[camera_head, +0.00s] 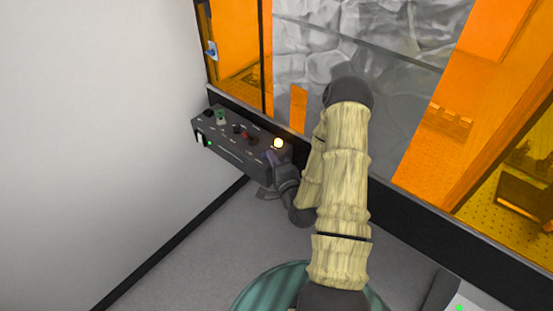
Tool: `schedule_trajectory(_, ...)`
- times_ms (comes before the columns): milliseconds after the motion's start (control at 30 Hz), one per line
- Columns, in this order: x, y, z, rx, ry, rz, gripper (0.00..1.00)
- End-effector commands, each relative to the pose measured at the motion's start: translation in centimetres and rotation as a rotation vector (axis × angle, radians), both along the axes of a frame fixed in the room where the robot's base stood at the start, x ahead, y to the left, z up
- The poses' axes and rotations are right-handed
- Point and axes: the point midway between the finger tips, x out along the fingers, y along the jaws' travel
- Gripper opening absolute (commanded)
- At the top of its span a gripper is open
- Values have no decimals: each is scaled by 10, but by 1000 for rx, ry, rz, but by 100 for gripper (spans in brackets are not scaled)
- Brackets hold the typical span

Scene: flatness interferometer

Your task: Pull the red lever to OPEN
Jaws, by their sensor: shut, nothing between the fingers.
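A dark control box (232,160) is fixed low on the left, under the orange window frame. Small controls sit on its top, and a small red part (246,135), which looks like the red lever, stands near the middle. Its position and labels are too small to read. My gripper (272,168) is at the right end of the box, to the right of and below the red part, and apart from it. It is shut with nothing in it. The fingertips are small and dark against the box, so I cannot tell whether they touch it.
A green button (221,117) and a lit yellowish lamp (278,143) are on the box. A white wall (100,130) stands close on the left. Orange panels (508,50) rise behind my arm. The grey floor (200,240) in front of the box is clear.

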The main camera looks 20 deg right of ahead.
Motion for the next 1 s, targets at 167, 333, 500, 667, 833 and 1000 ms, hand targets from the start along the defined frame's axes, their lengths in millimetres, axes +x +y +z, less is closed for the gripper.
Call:
schedule_trajectory(167,-18,1,-3,2,5,-1,0)
schedule_trajectory(333,-32,2,-1,1,2,0,0)
schedule_trajectory(500,-33,2,0,0,0,0,0)
schedule_trajectory(667,-33,2,0,0,0,0,0)
schedule_trajectory(833,-33,2,0,0,1,0,0)
schedule_trajectory(1000,-27,8,0,-57,37,31,0)
